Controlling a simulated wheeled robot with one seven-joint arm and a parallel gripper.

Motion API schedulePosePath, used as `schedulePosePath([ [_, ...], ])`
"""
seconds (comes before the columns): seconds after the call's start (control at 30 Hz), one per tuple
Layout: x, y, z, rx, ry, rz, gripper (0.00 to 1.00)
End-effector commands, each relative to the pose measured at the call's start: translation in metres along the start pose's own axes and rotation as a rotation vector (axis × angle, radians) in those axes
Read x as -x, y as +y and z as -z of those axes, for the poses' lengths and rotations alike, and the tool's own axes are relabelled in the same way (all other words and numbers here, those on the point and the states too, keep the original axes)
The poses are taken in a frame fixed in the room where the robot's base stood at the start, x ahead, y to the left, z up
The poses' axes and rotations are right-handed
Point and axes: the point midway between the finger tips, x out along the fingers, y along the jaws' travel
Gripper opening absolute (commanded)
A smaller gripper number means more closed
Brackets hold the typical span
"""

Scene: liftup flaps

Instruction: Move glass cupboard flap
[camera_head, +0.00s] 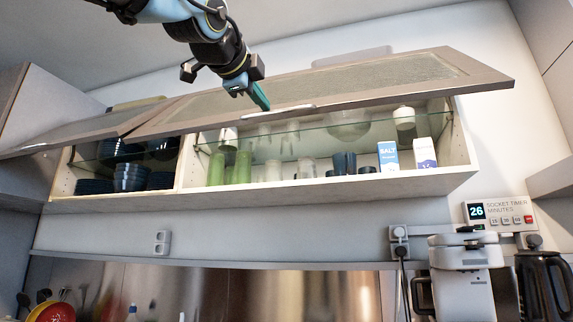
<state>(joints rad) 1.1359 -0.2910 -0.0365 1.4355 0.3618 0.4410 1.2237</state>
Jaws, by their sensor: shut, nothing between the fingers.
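The right glass cupboard flap (385,75) has a grey-brown frame around a frosted glass panel and is raised, tilted outward over the open cupboard. A pale bar handle (279,112) sits along its lower front edge. My gripper (262,103) reaches down from the top of the view, with its teal fingers shut and empty. The fingertips overlap the flap in the picture, close to the left part of the handle; I cannot tell whether they touch it. A second flap (90,130) on the left is also raised.
The cupboard (300,191) holds dark bowls (130,177), green glasses (243,167), clear glasses and a salt carton (388,156). Below stand a coffee machine (465,262) and a kettle (543,285). A socket timer (499,213) hangs at right. Open air lies below the flaps.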

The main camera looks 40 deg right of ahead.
Motion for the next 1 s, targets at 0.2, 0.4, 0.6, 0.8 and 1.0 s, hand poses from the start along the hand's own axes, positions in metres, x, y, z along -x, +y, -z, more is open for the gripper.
schedulePosePath([
  [0.2,0.024,0.054,0.001,0.004,-0.021,-0.149,0.25],
  [0.4,0.047,0.038,-0.002,0.005,-0.016,-0.104,0.25],
  [0.6,0.073,0.021,-0.004,0.006,-0.008,-0.055,0.25],
  [0.8,0.089,0.009,-0.005,0.006,-0.004,-0.026,0.25],
  [1.0,0.092,0.005,-0.005,0.006,-0.003,-0.021,0.25],
])
